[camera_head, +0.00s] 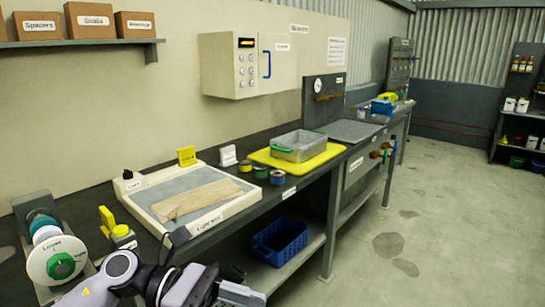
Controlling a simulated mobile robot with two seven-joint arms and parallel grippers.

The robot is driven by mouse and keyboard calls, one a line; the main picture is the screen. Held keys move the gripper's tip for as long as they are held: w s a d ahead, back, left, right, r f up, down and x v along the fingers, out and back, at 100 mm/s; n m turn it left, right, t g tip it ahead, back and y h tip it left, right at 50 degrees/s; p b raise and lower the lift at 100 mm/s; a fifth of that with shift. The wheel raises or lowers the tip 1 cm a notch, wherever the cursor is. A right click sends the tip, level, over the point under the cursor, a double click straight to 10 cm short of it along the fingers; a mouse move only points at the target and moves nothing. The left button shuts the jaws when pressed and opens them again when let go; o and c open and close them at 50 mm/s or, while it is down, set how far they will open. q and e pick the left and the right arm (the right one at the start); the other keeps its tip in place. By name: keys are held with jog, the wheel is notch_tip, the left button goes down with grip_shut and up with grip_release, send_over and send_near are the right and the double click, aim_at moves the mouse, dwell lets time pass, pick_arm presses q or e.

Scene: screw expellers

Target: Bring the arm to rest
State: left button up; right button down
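My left arm (118,272) comes in at the bottom left, with a grey and white link and dark joints. It runs to the right along the bottom edge, low in front of the bench. Its end, the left gripper (238,292), is near the bottom edge, in front of the bench and left of the blue crate. It is dark and partly cut off, and its fingers are not clear. I see nothing held in it. My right arm and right gripper are not in view.
A light box (205,219) with a tan sheet lies on the bench close to my arm. A reel with a green hub (60,267) and a yellow tool (107,222) stand at left. A blue crate (279,240) sits on the lower shelf. The floor (440,210) at right is clear.

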pick_arm(q)
jog(key=w+a+f+m+t+y+p, duration=0.1)
jog(key=w+a+f+m+t+y, duration=0.2)
jog(key=m+t, duration=1.1)
jog(key=a+f+m+t+y+p, duration=0.1)
jog(key=a+f+m+t+y, duration=0.35)
jog(key=m, duration=1.65)
jog(key=s+a+f+n+g+y, duration=0.2)
jog(key=s+a+f+n+y, duration=0.1)
jog(key=s+f+n, duration=0.4)
jog(key=s+a+f+n+g+y, duration=0.3)
jog(key=s+a+f+n, duration=0.2)
jog(key=f, duration=0.6)
jog(key=s+n+p, duration=0.1)
jog(key=s+n, duration=0.1)
jog(key=shift+a+f+n, duration=0.25)
jog(key=shift+f+n, duration=0.05)
jog(key=shift+f, duration=0.1)
jog(key=shift+s, duration=0.1)
